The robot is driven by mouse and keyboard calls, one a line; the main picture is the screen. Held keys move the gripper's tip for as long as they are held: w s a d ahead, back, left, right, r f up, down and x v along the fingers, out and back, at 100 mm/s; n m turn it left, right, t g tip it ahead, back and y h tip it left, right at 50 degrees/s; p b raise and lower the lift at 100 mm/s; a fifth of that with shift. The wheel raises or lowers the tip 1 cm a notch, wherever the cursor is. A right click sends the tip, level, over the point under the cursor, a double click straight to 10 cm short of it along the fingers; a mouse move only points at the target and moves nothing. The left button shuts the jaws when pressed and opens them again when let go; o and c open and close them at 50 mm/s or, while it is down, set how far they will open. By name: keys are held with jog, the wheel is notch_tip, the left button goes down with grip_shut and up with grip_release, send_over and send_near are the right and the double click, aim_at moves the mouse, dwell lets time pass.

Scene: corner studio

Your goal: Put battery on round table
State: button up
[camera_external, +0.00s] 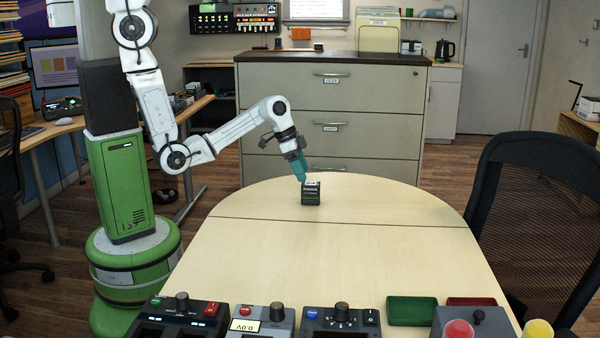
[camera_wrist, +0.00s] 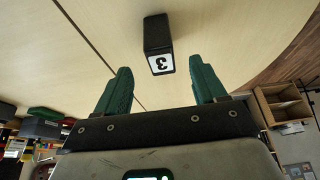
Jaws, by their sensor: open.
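In the wrist view the battery (camera_wrist: 157,42) shows a white label with a 3, on the bare tabletop (camera_wrist: 215,30). My gripper (camera_external: 303,178) has teal fingers and comes down at a tilt just above and behind the battery. In the wrist view my gripper (camera_wrist: 162,75) is open and empty, with the battery beyond the fingertips, between their lines. I cannot tell whether a finger touches it.
A drawer cabinet (camera_external: 333,120) stands behind the table. A black chair (camera_external: 535,210) is at right. The table's middle is clear.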

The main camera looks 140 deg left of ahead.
jog(key=shift+v, duration=2.1)
jog(key=w+d+f+m+h, duration=0.1)
jog(key=w+d+f, duration=0.1)
jog(key=w+d, duration=0.35)
jog(key=w+d+f+m, duration=0.2)
jog(key=w+d, duration=0.1)
jog(key=d, duration=0.6)
jog(key=w+d+f+m+h, duration=0.1)
jog(key=w+d, duration=0.3)
jog(key=d, duration=0.4)
jog(key=d+m, duration=0.1)
jog(key=d, duration=0.4)
jog(key=s+d+f+m+g, duration=0.1)
jog(key=d, duration=0.4)
jog(key=d+f+m+h, duration=0.1)
jog(key=d, duration=0.5)
jog(key=shift+s+f+g, duration=0.15)
jog(key=shift+s+g, duration=0.15)
jog(key=shift+s, duration=0.05)
jog(key=s+d+m, duration=0.2)
jog(key=s+d, duration=0.4)
jog(key=d, duration=0.4)
jog(key=shift+s+f+g, duration=0.2)
jog(key=shift+s+g, duration=0.1)
jog(key=shift+d, duration=0.1)
